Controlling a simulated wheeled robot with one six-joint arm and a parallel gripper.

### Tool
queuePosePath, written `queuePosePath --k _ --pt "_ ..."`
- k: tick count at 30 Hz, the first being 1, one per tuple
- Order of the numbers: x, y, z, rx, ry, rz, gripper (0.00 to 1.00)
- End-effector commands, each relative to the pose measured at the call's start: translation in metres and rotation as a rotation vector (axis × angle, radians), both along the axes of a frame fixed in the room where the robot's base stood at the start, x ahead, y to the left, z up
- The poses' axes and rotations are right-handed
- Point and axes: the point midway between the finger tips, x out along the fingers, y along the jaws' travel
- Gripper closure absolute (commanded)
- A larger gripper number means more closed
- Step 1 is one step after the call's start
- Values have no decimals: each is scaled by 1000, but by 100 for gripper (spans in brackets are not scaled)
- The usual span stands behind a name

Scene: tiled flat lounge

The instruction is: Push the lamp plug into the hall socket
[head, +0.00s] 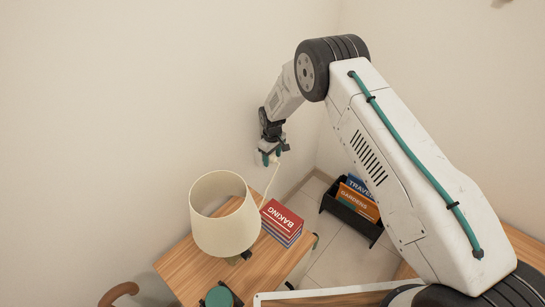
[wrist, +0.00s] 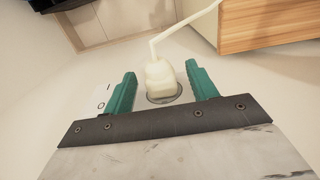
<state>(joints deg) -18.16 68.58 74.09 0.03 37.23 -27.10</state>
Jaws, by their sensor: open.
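The cream lamp plug (wrist: 160,80) sits at a round grey-rimmed socket (wrist: 163,99) on the wall in the wrist view. The plug covers most of the socket, and I cannot tell how deeply it is seated. My gripper (wrist: 160,88) is open, with one teal finger on each side of the plug and a visible gap to both. In the head view my gripper (head: 271,157) is close to the wall, and the plug is too small to make out there. The pale cord (head: 274,180) hangs from there toward the lamp (head: 222,218) on the wooden table (head: 184,267).
Stacked books (head: 283,221) lie beside the lamp. A black bin (head: 345,210) of books stands on the tiled floor (head: 325,262) to the right. A teal object (head: 218,297) is at the table's near side. Bare wall surrounds my gripper.

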Motion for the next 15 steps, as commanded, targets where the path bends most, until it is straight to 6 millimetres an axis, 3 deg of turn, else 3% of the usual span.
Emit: queuePosePath --k 15 --pt "0 0 71 0 -1 0 42"
